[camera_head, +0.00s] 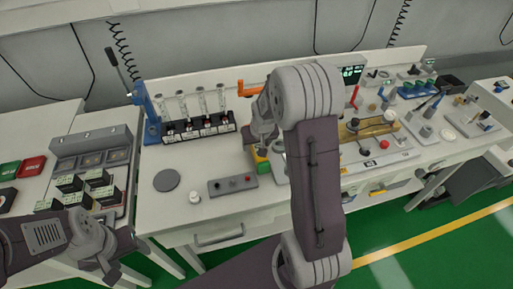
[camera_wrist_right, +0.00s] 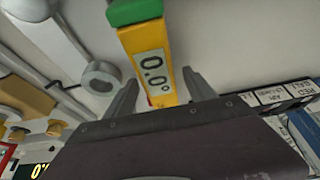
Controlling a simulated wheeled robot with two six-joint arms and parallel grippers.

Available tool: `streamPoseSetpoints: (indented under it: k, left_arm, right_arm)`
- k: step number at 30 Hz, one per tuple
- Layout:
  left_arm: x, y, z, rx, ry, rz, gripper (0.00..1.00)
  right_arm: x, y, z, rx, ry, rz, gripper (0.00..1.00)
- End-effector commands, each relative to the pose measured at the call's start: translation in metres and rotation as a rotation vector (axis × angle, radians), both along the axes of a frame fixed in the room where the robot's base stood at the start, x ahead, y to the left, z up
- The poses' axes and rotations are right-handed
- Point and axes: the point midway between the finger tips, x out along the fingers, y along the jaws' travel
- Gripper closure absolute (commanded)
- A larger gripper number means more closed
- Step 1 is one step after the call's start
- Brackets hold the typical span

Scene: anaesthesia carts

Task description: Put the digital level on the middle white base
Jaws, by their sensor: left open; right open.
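The digital level is a yellow bar with a green end and a "0.0" display. In the right wrist view the digital level (camera_wrist_right: 152,72) lies between the two spread fingers of my right gripper (camera_wrist_right: 160,92), with gaps at the sides. In the head view the level (camera_head: 262,165) shows partly below my right gripper (camera_head: 263,145), on the middle white table (camera_head: 225,160). My right forearm hides the area beside it. My left gripper (camera_head: 108,270) is open, low at the left, away from the level. I cannot tell which piece is the middle white base.
A grey button box (camera_head: 232,185), a grey disc (camera_head: 166,180) and a small white knob (camera_head: 195,197) sit left of the level. A black rack with tubes (camera_head: 198,130) and a blue lever press (camera_head: 150,120) stand behind. Crowded fixtures fill the right side.

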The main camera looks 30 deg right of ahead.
Motion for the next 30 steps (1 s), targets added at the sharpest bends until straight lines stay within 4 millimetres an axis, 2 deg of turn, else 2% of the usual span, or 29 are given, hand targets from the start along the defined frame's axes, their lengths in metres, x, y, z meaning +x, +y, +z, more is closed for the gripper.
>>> streamPoseSetpoints:
  k: [17,20,24,30]
  left_arm:
    - [0.0,0.0,-0.0021,0.0,0.0,0.0,0.37]
    - [0.0,0.0,-0.0021,0.0,0.0,0.0,0.37]
    - [0.0,0.0,-0.0021,0.0,0.0,0.0,0.37]
    - [0.0,0.0,-0.0021,0.0,0.0,0.0,0.37]
  right_arm:
    - [-0.0003,0.0001,-0.0048,0.0,0.001,0.0,0.36]
    - [-0.0002,0.0001,-0.0049,0.0,0.001,0.0,0.62]
    - [-0.0002,0.0001,-0.0049,0.0,0.001,0.0,1.0]
    - [0.0001,0.0,-0.0044,0.0,-0.001,0.0,1.0]
